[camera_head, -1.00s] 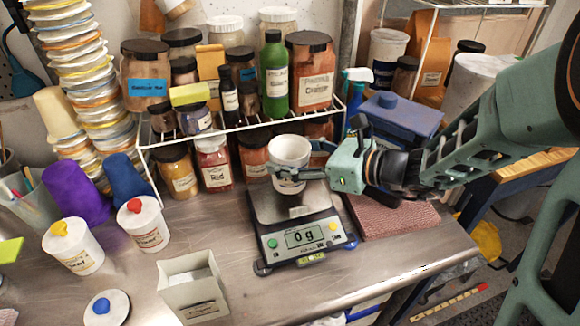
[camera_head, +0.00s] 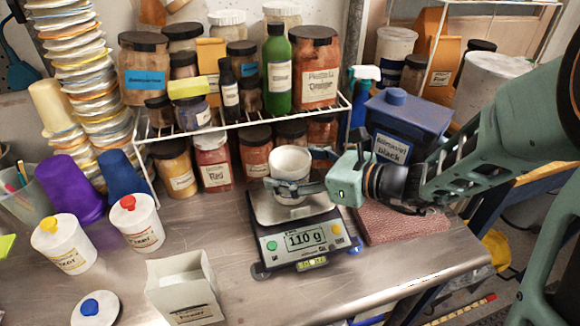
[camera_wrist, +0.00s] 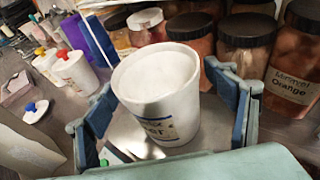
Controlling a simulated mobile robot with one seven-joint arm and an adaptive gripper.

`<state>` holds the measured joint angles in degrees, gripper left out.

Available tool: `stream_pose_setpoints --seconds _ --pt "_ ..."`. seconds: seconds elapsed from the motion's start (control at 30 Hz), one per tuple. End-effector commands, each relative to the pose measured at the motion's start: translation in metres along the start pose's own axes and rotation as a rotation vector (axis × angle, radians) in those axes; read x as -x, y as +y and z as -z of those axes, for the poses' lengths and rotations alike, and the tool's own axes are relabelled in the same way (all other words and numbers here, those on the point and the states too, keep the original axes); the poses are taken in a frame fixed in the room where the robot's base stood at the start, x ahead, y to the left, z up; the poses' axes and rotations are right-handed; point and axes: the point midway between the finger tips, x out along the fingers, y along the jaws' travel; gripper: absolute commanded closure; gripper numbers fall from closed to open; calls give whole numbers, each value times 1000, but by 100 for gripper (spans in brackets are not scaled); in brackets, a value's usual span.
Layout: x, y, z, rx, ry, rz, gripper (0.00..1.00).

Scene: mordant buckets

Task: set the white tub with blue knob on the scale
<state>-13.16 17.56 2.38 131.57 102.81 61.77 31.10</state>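A white tub (camera_head: 291,162) with its lid off stands upright on the plate of the scale (camera_head: 264,205), whose display reads 110 g. The tub also shows in the wrist view (camera_wrist: 160,90), with a partly hidden label and pale contents. My gripper (camera_head: 293,172) is around the tub, one finger on each side. In the wrist view the fingers (camera_wrist: 165,105) stand apart from the tub's wall, with small gaps visible, so it looks open. A white lid with a blue knob (camera_head: 91,307) lies on the table at the front left.
White tubs with a yellow knob (camera_head: 64,242) and a red knob (camera_head: 137,222) stand at the left. An open white box (camera_head: 183,290) is in front of them. A shelf of jars (camera_head: 240,128) is behind the scale; a red cloth (camera_head: 400,222) and blue box (camera_head: 408,125) are at the right.

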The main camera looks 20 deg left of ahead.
Motion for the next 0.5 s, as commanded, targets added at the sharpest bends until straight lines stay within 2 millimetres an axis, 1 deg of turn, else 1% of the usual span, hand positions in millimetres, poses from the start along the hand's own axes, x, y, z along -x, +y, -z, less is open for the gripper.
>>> stream_pose_setpoints --seconds 0.23,0.33,0.37,0.47,0.5 --pt "0 0 -1 0 0 0 22" --pt "2 0 -5 0 0 0 22" --pt "4 -1 -5 0 0 2 22" --pt "22 -1 -4 1 0 5 22" --pt "30 -2 -4 0 -1 6 22"
